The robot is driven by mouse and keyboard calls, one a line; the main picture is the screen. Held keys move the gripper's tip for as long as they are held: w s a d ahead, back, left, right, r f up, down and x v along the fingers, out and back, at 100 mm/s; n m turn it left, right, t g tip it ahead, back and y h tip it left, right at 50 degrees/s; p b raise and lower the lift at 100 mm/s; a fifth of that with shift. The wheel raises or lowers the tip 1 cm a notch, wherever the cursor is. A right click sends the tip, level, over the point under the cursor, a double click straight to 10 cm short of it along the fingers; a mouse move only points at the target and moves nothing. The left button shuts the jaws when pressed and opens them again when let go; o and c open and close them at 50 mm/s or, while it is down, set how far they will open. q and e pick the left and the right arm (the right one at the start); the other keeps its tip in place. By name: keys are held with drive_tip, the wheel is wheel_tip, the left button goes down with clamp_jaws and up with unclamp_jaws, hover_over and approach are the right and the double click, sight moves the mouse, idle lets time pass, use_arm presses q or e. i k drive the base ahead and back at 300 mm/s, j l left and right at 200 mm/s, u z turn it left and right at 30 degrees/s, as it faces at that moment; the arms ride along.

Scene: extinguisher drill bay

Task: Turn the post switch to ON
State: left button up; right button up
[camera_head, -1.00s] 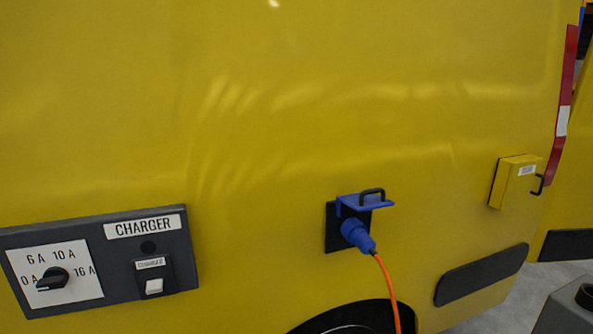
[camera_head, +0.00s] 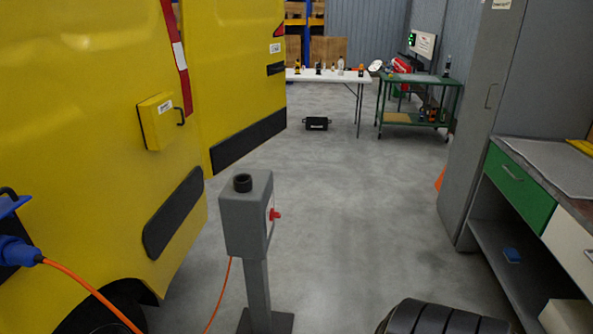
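A grey post (camera_head: 257,290) stands on the floor beside the yellow van, with a grey box (camera_head: 244,222) on top. A red switch (camera_head: 274,214) sticks out from the right face of the box, seen nearly edge-on. Its ON and OFF marks cannot be read from here. A black round piece sits on top of the box. An orange cable runs down from the box's left side. Neither of my grippers is in view.
The yellow van (camera_head: 75,90) fills the left, with a blue plug (camera_head: 18,252) and orange cable. A tyre (camera_head: 440,318) lies at the front. A workbench (camera_head: 540,160) and grey cabinet (camera_head: 480,110) stand right.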

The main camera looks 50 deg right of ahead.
sight(272, 214)
drive_tip(key=z, duration=1.55)
drive_tip(key=u, duration=0.6)
drive_tip(key=i+l+u, duration=0.15)
drive_tip(key=l+u, duration=0.15)
drive_tip(key=i+l+u, duration=0.25)
drive_tip(key=l, duration=0.25)
drive_tip(key=l+u, duration=0.3)
drive_tip(key=l, duration=0.15)
drive_tip(key=l+u, duration=0.3)
drive_tip(key=l, duration=0.15)
